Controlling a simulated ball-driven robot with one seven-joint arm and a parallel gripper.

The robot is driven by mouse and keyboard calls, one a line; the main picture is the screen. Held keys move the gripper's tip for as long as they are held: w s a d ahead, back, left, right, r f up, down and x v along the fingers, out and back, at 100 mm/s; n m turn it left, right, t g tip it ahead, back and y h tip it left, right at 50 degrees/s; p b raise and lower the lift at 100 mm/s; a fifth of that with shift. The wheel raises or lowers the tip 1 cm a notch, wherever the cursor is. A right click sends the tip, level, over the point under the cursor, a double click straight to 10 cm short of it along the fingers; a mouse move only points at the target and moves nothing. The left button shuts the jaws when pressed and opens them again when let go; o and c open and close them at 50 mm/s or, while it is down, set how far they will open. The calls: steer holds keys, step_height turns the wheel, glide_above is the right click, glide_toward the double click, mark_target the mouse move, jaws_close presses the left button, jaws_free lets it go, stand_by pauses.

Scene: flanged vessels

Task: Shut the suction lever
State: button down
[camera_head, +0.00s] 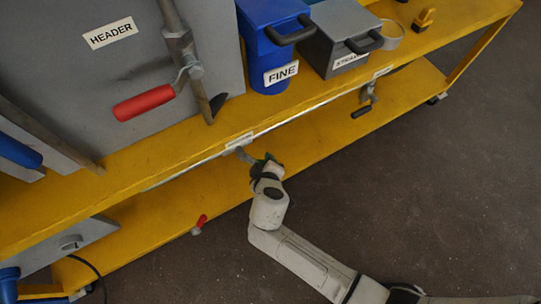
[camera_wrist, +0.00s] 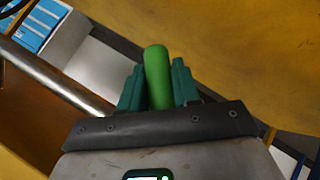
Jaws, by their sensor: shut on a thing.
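My gripper (camera_head: 266,168) is at the front edge of the yellow bench, below a small label (camera_head: 240,140) too small to read. In the wrist view my gripper (camera_wrist: 157,85) has its two dark green fingers on either side of a bright green lever handle (camera_wrist: 156,62), shut on it. The handle's rounded end stands up past the fingertips. In the head view a short grey lever arm (camera_head: 244,155) runs to my gripper, which mostly hides the handle. I cannot read whether this is the suction lever.
A red-handled lever (camera_head: 143,103) hangs by the HEADER label (camera_head: 110,33). A small red handle (camera_head: 199,222) and a black handle (camera_head: 361,112) are along the bench front. Blue FINE (camera_head: 265,45) and grey (camera_head: 342,38) baskets stand above. Dark floor (camera_head: 440,180) is free at right.

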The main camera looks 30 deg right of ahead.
steer(key=a+f+m+y+p, duration=0.2)
steer(key=a+m+y+p, duration=0.1)
steer(key=a+y, duration=0.2)
steer(key=shift+a+y+p, duration=0.35)
steer(key=shift+y, duration=0.15)
stand_by(0.5)
steer(key=c, duration=0.9)
jaws_free()
steer(key=shift+s+r, duration=0.1)
steer(key=p+v, duration=0.3)
steer(key=v, duration=0.7)
steer(key=shift+s+r, duration=0.2)
